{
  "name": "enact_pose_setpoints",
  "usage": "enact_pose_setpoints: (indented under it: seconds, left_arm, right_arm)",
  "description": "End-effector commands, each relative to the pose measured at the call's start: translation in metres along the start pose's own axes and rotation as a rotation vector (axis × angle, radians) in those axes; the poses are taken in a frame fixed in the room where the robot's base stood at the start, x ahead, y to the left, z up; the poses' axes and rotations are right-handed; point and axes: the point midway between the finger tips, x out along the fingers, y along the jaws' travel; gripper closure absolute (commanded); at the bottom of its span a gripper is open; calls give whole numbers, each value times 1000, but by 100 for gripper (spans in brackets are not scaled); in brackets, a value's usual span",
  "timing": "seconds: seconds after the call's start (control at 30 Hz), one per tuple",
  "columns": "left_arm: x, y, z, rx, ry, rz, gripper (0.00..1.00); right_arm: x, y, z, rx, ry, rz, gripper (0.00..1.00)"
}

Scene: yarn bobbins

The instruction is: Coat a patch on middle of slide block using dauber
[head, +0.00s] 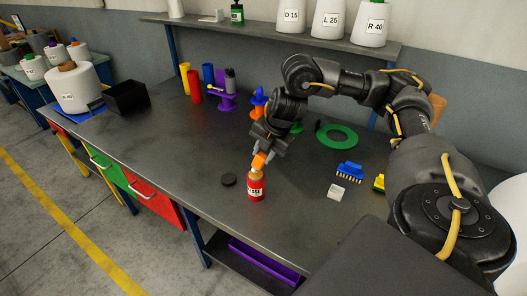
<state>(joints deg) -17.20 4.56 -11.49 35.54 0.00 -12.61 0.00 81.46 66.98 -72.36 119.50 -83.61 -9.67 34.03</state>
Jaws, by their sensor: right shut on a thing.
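My right gripper (267,148) is shut on the orange dauber (260,161), just above the red jar. The jar (256,189) stands upright near the table's front edge with a white label reading partly "EASE". The dauber's lower end is at the jar's mouth; I cannot tell how far inside it is. A black round lid (228,180) lies flat to the left of the jar. A small pale grey block (336,193) lies to the right; I cannot tell whether it is the slide block. My left gripper is not in view.
A blue brush (349,170) and a yellow-green item (379,184) lie at the right. A purple stand (222,102), coloured cylinders and a black bin (127,98) stand farther left. The table's left-middle is clear.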

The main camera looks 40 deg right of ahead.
Motion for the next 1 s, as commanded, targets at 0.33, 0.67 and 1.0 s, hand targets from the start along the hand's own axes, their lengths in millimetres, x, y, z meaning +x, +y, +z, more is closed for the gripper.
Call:
enact_pose_setpoints:
  seconds: [0.33,0.67,1.0]
  left_arm:
    - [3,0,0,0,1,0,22]
    - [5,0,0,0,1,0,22]
    - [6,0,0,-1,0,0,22]
  right_arm:
    - [4,-1,0,0,0,0,93]
    - [8,-3,0,0,0,0,93]
    - [9,-3,0,0,0,0,93]
